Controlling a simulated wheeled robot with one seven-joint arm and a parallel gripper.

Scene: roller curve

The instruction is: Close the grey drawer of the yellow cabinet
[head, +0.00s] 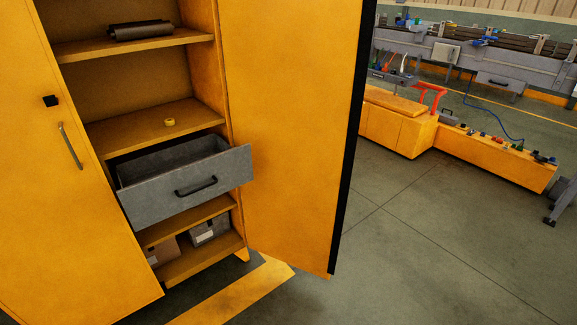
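The yellow cabinet (99,230) stands at the left of the head view. Its right door (285,130) is swung open and its left door (70,190) covers the left part. The grey drawer (152,203) is pulled out from the middle of the cabinet, with its empty-looking inside showing from above. A dark bar handle (196,187) is on the drawer's front face. The drawer front's right end overlaps the open right door in the picture; I cannot tell if they touch. My gripper is not in view.
A yellow tape roll (169,122) and a dark cylindrical item (140,30) lie on upper shelves. Boxes (208,229) sit on the bottom shelf. A yellow bench (400,125) and a grey conveyor (500,65) stand at the back right. The floor (420,240) at the right is clear.

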